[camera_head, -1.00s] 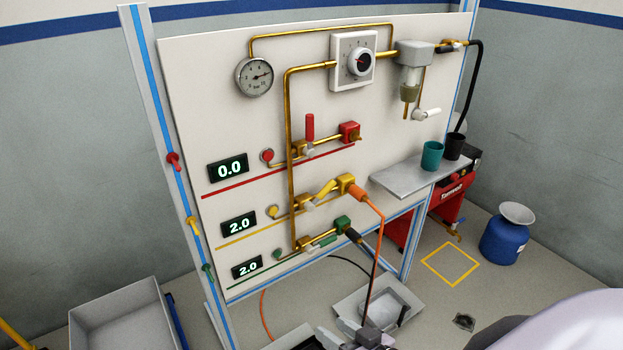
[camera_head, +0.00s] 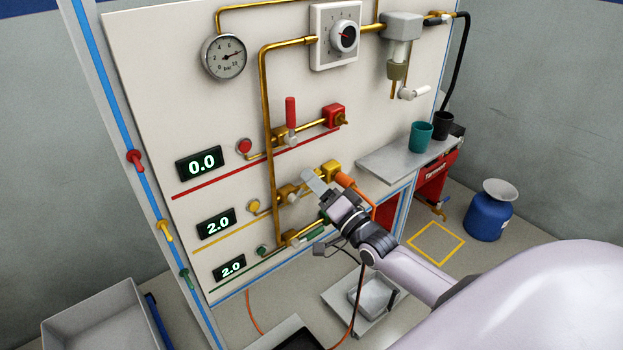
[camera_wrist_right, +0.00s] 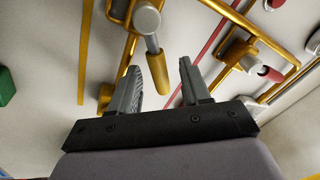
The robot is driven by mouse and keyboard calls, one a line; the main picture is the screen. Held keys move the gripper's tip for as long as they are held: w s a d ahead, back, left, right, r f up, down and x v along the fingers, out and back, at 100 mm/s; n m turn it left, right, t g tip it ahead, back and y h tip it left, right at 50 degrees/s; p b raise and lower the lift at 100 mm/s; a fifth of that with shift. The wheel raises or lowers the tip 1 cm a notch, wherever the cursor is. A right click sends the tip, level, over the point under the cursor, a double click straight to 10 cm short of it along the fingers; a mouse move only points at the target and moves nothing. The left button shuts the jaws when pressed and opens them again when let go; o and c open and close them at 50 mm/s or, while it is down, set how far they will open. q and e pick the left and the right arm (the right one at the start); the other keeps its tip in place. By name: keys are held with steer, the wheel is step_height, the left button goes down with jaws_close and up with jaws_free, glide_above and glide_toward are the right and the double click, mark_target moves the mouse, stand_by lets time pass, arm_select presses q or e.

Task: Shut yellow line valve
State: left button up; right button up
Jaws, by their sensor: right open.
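The yellow line's valve (camera_head: 287,194) sits on the middle pipe of the upright panel, beside a yellow block (camera_head: 331,170). My right gripper (camera_head: 318,206) is at the panel in front of this line and hides the valve's handle in the head view. In the right wrist view, the yellow handle (camera_wrist_right: 158,72) with its grey stem points into the space between the fingers. My right gripper (camera_wrist_right: 160,66) is open, a finger on either side of the handle; contact cannot be told. The yellow line's display (camera_head: 215,223) reads 2.0. My left gripper is out of view.
The red valve handle (camera_head: 291,113) stands upright above, its display (camera_head: 199,163) at 0.0. The green line (camera_head: 290,240) runs close below my gripper. A grey shelf (camera_head: 385,167) with two cups juts out at the right. A grey tray (camera_head: 350,305) stands below.

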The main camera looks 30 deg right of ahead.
steer(key=shift+x, duration=0.8)
jaws_close()
